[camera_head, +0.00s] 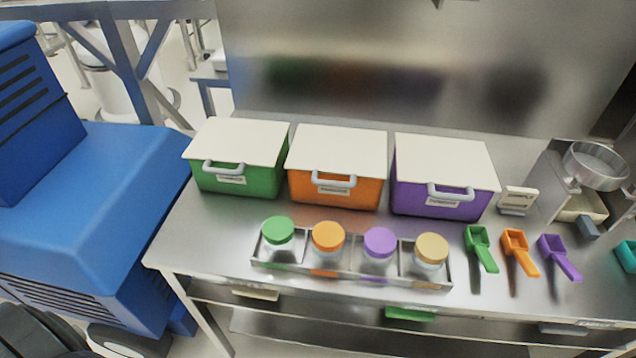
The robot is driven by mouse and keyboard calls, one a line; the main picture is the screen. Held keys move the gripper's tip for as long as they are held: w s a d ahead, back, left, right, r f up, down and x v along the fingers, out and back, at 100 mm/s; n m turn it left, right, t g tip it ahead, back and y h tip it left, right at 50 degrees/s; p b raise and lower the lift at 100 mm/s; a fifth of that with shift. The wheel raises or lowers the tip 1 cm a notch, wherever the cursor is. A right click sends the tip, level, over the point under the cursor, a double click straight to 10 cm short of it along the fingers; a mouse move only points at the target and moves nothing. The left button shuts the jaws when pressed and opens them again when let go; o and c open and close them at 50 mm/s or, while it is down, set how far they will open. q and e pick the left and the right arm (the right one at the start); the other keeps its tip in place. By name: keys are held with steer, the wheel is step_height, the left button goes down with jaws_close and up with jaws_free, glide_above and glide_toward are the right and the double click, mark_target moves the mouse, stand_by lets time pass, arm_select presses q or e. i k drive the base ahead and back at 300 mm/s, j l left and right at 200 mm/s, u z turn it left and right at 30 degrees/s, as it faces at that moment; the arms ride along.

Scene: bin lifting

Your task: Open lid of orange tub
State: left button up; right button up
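The orange tub (330,191) stands in the middle of three tubs at the back of the metal table. Its white lid (338,150) lies flat and closed on top. A grey handle (334,182) and a small label are on its front. Neither of my grippers shows in the head view.
A green tub (245,179) stands close on its left and a purple tub (430,202) on its right, both lidded. A metal rack (350,273) with several lidded jars stands in front. Green, orange (518,249) and purple scoops lie at right, near a metal device with a round pan (596,165). A steel wall rises behind.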

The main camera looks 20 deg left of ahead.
mark_target(352, 152)
steer(key=i+l+u, duration=0.1)
steer(key=u, duration=0.25)
steer(key=i+l+u, duration=0.1)
steer(key=l+u, duration=0.55)
steer(key=i+j, duration=0.05)
steer(key=j, duration=0.05)
